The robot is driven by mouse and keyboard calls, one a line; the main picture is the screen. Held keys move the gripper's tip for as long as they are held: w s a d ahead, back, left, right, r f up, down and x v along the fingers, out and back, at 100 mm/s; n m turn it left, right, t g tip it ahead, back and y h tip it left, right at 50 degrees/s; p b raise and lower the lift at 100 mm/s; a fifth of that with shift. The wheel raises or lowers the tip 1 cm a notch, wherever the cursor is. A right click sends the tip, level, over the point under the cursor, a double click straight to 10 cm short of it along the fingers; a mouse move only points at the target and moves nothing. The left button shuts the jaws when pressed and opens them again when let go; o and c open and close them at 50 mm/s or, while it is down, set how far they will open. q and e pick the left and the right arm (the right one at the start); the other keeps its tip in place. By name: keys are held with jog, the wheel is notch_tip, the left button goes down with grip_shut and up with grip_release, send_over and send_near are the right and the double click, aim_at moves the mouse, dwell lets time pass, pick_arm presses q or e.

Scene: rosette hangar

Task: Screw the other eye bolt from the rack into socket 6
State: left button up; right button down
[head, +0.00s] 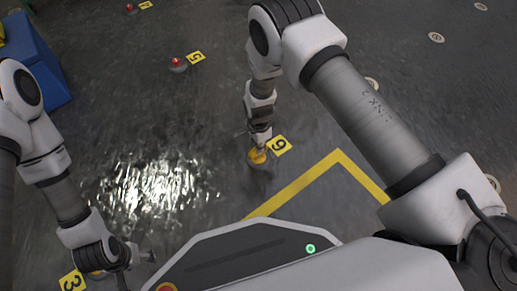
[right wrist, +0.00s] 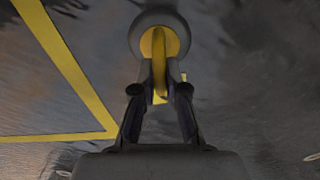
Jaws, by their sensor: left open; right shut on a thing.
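A yellow eye bolt (head: 256,156) stands at socket 6, beside the yellow number tag (head: 281,145). My right gripper (head: 259,143) points down at it and is shut on its ring. In the right wrist view the eye bolt (right wrist: 159,60) is seen between the fingertips of my right gripper (right wrist: 160,82). The round grey rim of socket 6 (right wrist: 137,32) surrounds the yellow base of the bolt. How deep the thread sits is hidden. My left gripper (head: 147,257) is open and empty at the lower left, well away from the socket.
Socket 5 (head: 178,66) has a red top, and another red-topped socket (head: 131,8) lies further back. Tag 3 (head: 72,281) is at the lower left. A blue box (head: 45,65) stands at the left. A yellow floor line (head: 300,183) runs near socket 6. The floor between is clear.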

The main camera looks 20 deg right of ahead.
pick_arm(q)
jog(key=shift+w+f+b, duration=0.15)
jog(key=shift+f+b, duration=0.25)
jog(key=shift+f, duration=0.45)
pick_arm(e)
jog(key=shift+f+m, duration=0.3)
jog(key=shift+m, duration=0.4)
pick_arm(q)
jog(key=shift+w+f, duration=0.15)
jog(key=shift+f, duration=0.05)
pick_arm(e)
jog(key=shift+r+m, duration=0.2)
jog(key=shift+m, duration=0.5)
jog(key=c, duration=1.1)
grip_release()
jog(key=shift+c, duration=0.2)
jog(key=shift+r, duration=0.15)
